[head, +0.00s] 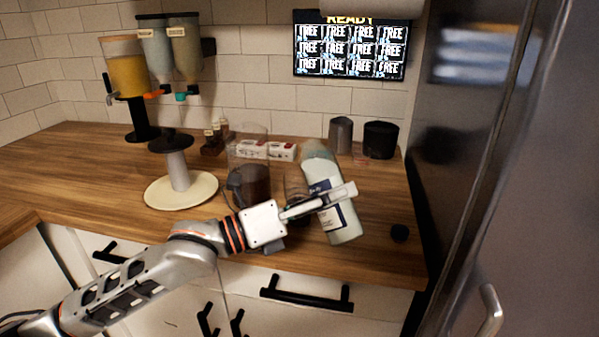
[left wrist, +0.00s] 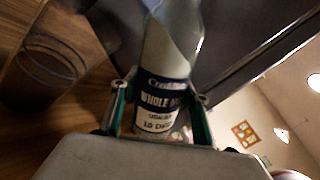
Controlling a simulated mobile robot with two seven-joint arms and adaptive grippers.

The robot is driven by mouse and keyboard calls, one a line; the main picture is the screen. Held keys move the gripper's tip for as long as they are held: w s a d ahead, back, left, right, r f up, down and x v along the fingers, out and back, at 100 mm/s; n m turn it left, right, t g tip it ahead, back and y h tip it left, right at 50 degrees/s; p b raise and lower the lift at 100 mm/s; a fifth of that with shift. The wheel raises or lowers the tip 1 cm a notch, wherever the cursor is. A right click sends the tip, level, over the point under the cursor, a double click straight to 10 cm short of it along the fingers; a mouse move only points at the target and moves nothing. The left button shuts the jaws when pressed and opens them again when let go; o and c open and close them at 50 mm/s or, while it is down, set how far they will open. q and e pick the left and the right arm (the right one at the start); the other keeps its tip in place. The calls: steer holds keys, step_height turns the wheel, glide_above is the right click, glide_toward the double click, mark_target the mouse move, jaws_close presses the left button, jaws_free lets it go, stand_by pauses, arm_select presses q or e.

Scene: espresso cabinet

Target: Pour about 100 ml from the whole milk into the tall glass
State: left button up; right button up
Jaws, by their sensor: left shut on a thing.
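The whole milk bottle (head: 345,229) is pale, with a dark blue and white label. It is in my left gripper (head: 328,200), whose fingers are shut on it around the label. The bottle leans, with its top to the left in the head view. In the left wrist view the label reads "WHOLE" and the bottle (left wrist: 172,45) sits between the fingers (left wrist: 158,108). A clear glass (head: 294,182), which looks like the tall glass, stands just left of the bottle, partly hidden by my gripper. A clear round vessel also shows in the left wrist view (left wrist: 45,62). My right gripper is out of view.
A clear jug-like container (head: 250,160) with dark contents stands left of the glass. A white round stand (head: 180,190) is further left. Grey (head: 341,134) and black (head: 380,140) canisters stand behind.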

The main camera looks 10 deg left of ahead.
arm_select(q)
steer(key=shift+s+r+n, duration=0.15)
steer(key=shift+r+n, duration=0.2)
steer(key=shift+n, duration=0.05)
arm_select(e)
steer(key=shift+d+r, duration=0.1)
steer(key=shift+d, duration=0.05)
arm_select(q)
steer(key=shift+d+r+n, duration=0.15)
steer(key=shift+r+n, duration=0.05)
steer(key=shift+n, duration=0.1)
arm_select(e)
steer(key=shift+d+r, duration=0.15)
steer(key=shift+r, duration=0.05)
arm_select(q)
steer(key=shift+s+n+p, duration=0.2)
steer(key=shift+n+p, duration=0.1)
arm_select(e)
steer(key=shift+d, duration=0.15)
